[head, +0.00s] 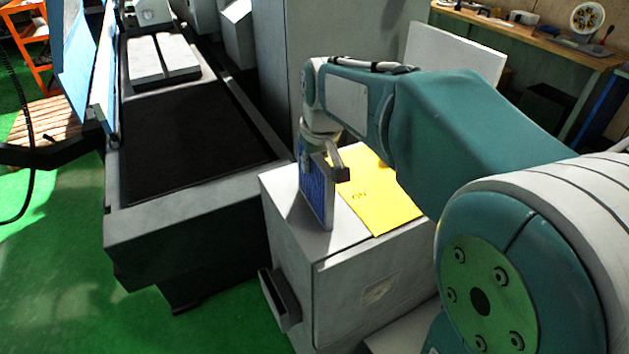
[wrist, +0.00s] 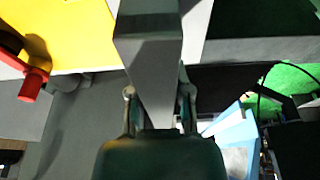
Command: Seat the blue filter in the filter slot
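The blue filter (head: 317,192) is a thin panel with a blue face and a grey frame, held roughly upright at the left part of the white cabinet's top (head: 292,222). My gripper (head: 326,160) is at its upper end, with its fingers closed around the grey upper part. In the wrist view the filter's grey edge (wrist: 150,55) runs between the two fingers of my gripper (wrist: 159,97). The filter slot cannot be made out. I cannot tell whether the filter's lower edge is in an opening, touching the top or just above it.
A yellow panel with lettering (head: 378,197) lies on the cabinet top, right of the filter. A dark handle (head: 280,300) juts from the cabinet's front. The grinder bed (head: 190,140) stands to the left. A red knob (wrist: 33,84) shows in the wrist view.

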